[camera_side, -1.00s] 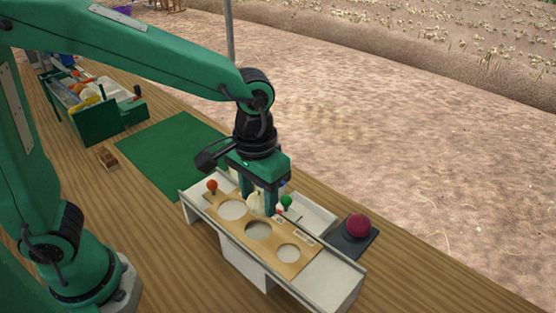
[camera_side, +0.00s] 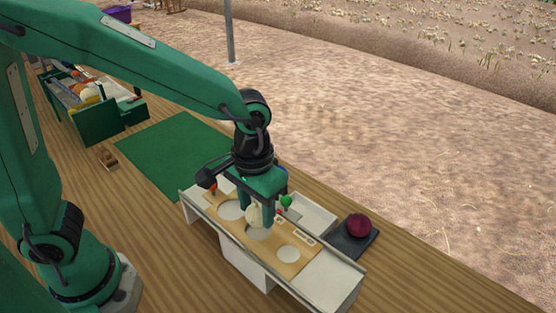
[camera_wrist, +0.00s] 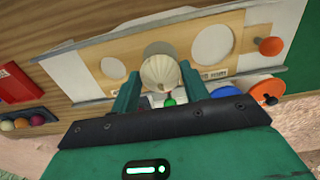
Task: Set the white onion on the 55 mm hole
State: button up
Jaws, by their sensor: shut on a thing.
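The white onion (camera_side: 254,216) is held between the fingers of my gripper (camera_side: 260,212), which is shut on it. In the wrist view the onion (camera_wrist: 158,73) sits between the two green fingers, pale and rounded. It is over the middle hole (camera_side: 259,234) of a wooden board (camera_side: 272,247) with three round holes and covers part of it. I cannot tell whether the onion touches the rim. The larger hole (camera_wrist: 212,45) is right of it in the wrist view, and the smaller hole (camera_wrist: 113,68) is left. The hole size labels are not readable.
The board lies on a grey-white stand (camera_side: 335,279). A green knob (camera_side: 286,201) and a red-orange knob (camera_wrist: 270,47) stand close to my gripper. A red onion (camera_side: 359,225) sits on a dark pad (camera_side: 350,244) at right. A green mat (camera_side: 170,150) is clear.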

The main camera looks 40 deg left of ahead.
jog(key=shift+f, duration=1.65)
jog(key=o, duration=1.1)
jog(key=shift+c, duration=0.2)
jog(key=shift+r, duration=0.1)
jog(key=shift+r, duration=3.75)
jog(key=shift+r, duration=0.1)
